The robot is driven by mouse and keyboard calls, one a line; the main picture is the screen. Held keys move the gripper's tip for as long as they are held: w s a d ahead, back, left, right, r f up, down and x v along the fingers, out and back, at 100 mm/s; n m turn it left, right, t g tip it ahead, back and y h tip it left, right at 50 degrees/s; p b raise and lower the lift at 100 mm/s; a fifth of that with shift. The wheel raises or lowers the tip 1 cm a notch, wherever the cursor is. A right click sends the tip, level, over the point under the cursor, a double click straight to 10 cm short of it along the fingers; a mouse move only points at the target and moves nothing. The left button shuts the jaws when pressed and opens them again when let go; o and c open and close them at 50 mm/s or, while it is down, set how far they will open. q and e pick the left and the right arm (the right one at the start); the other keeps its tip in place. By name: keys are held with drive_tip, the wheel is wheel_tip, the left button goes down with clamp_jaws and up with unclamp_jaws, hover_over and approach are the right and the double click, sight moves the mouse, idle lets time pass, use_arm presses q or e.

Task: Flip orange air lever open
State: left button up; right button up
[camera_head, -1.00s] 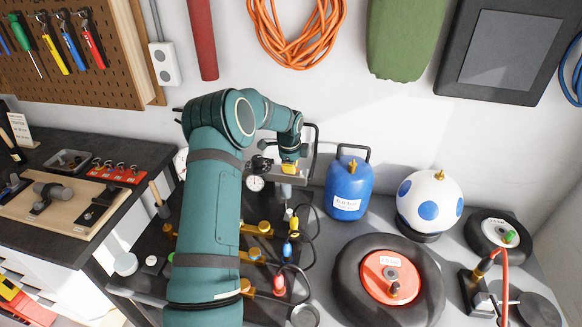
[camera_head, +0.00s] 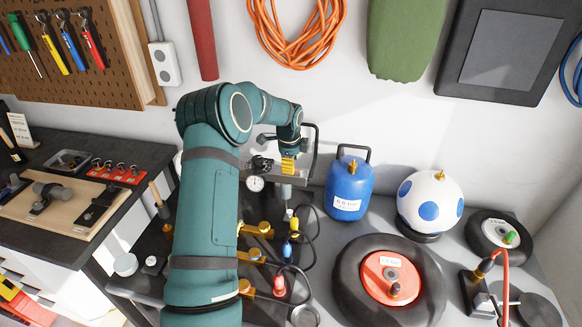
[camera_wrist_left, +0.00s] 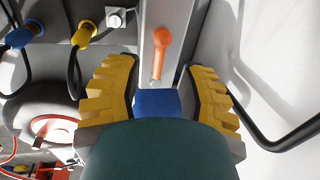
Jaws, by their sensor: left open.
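The orange air lever (camera_wrist_left: 162,45) shows in the left wrist view, on a grey metal bar. Its rounded orange end is at the top and a thin metallic stem points toward my gripper. My left gripper (camera_wrist_left: 163,72) is open, with one yellow ribbed finger on each side of the lever's line. The fingers look apart from the lever; the exact depth is hard to judge. In the head view my left gripper (camera_head: 288,165) is over the metal fixture at the back of the bench. I cannot make out the lever there. My right gripper is not in view.
A pressure gauge (camera_head: 255,183) sits just left of the gripper. A blue gas tank (camera_head: 349,190) stands to its right. Brass fittings with coloured plugs and black hoses (camera_head: 308,232) lie in front. A black tube handle (camera_wrist_left: 283,137) is close to the right finger.

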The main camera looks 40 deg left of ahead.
use_arm(q)
wheel_tip(320, 180, up, 9)
drive_tip(key=s+d, duration=0.1)
drive_tip(key=shift+s+r, duration=0.2)
drive_tip(key=shift+s, duration=0.2)
idle(0.3)
